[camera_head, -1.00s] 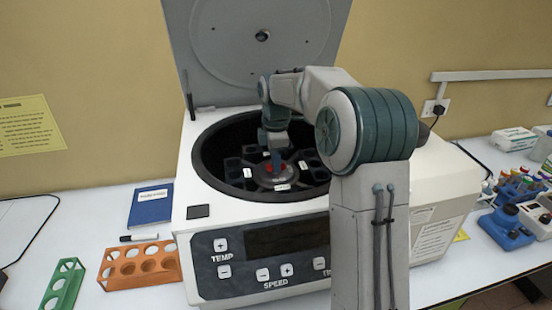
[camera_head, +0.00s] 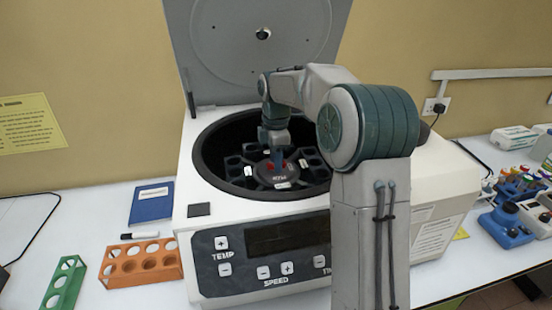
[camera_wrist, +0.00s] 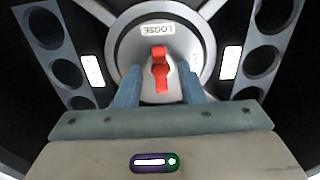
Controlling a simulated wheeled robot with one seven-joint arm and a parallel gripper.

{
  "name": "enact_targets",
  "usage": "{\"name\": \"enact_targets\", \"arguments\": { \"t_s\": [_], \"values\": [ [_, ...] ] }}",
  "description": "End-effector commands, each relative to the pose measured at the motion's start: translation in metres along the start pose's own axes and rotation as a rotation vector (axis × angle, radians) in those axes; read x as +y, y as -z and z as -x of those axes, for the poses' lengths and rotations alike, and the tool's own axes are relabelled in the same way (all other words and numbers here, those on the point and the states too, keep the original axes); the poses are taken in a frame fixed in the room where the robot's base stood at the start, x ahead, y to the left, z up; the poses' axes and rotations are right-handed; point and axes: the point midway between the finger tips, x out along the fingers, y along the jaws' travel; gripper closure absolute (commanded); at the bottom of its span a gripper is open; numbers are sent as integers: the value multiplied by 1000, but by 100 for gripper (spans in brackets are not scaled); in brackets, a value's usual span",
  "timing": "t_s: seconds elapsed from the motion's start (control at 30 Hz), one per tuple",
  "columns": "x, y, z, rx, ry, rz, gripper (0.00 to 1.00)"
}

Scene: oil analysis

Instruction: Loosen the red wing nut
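The red wing nut (camera_wrist: 160,70) sits at the centre of the round grey hub of the centrifuge rotor. In the wrist view its wings run up and down the picture. My gripper (camera_wrist: 159,84) is open, with one blue finger on each side of the nut and a visible gap to each. In the head view my gripper (camera_head: 278,162) reaches down into the centrifuge bowl, and its finger partly hides the nut. A label reading "LOOSE" (camera_wrist: 159,30) is on the hub above the nut in the wrist view.
The white centrifuge (camera_head: 200,240) stands on the bench with its grey lid (camera_head: 215,70) raised behind my arm. The dark bowl rim (camera_head: 215,185) surrounds my gripper. An orange rack (camera_head: 140,265), a green rack (camera_head: 63,285) and a blue book (camera_head: 152,203) lie to the left.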

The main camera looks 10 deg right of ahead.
Motion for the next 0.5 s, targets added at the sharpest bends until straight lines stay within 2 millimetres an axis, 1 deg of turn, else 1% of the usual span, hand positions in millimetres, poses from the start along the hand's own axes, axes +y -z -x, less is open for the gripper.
{"name": "enact_targets", "arguments": {
  "t_s": [0.17,0.27,0.37,0.5],
  "values": [
    [0,0,2,0,1,-1,65],
    [0,0,11,-1,0,-1,65],
    [0,0,28,-1,-3,-1,65],
    [1,0,62,0,-4,-1,65]
  ]
}}
